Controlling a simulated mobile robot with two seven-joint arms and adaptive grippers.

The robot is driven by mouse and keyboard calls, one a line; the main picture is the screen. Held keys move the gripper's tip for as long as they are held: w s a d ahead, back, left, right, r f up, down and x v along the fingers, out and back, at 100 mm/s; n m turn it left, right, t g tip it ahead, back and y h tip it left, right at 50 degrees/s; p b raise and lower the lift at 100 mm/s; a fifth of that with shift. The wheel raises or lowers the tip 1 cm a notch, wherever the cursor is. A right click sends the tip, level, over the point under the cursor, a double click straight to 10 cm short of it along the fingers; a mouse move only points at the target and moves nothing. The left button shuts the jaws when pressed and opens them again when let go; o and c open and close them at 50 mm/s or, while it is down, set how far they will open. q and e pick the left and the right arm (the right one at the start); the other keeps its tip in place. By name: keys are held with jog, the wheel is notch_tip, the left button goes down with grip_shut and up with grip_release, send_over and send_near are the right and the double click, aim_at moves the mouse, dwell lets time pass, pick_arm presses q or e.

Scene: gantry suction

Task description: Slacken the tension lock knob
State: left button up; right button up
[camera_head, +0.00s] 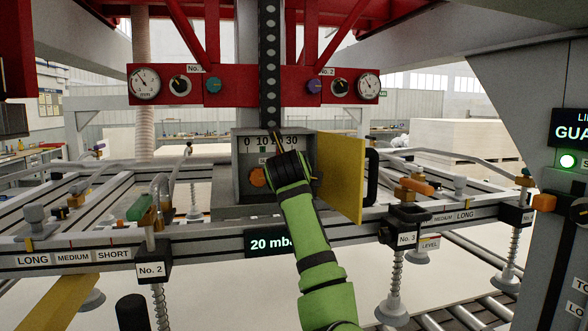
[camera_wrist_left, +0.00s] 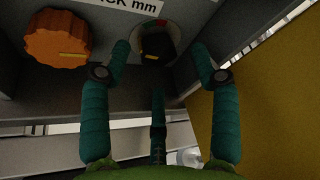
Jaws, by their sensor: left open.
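An orange ribbed knob (camera_head: 257,176) sits on the front of a grey box (camera_head: 242,200). It also shows at the upper left in the left wrist view (camera_wrist_left: 58,40), with a yellow mark on its face. A black knob (camera_wrist_left: 158,45) sits right of it, below a label ending in "CK mm". I cannot read which one is the tension lock knob. My left gripper (camera_wrist_left: 160,60) is open, its teal fingers on either side of the black knob; contact is unclear. In the head view the left gripper (camera_head: 287,166) hides the black knob. My right gripper is not in view.
A yellow door (camera_head: 341,178) with a black handle (camera_head: 371,176) stands open just right of my gripper. A scale (camera_head: 272,142) is above the knobs. A red gauge panel (camera_head: 245,86) hangs overhead. A rail with suction cups (camera_head: 393,309) runs below.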

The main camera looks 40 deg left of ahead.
pick_arm(q)
jog(key=shift+x, duration=0.95)
jog(key=shift+s, duration=0.15)
jog(key=shift+d, duration=0.1)
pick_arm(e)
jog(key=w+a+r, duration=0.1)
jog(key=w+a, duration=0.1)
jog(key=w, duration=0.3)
pick_arm(q)
jog(key=c, duration=1.1)
jog(key=n+b, duration=0.1)
jog(key=b, duration=0.2)
jog(key=n+t+b, duration=0.1)
jog(key=n+b, duration=0.1)
jog(key=b, duration=0.2)
jog(key=shift+f+t, duration=0.3)
jog(key=shift+f, duration=0.1)
jog(key=shift+r+n+b, duration=0.2)
jog(key=shift+n+b, duration=0.1)
jog(key=shift+r, duration=0.1)
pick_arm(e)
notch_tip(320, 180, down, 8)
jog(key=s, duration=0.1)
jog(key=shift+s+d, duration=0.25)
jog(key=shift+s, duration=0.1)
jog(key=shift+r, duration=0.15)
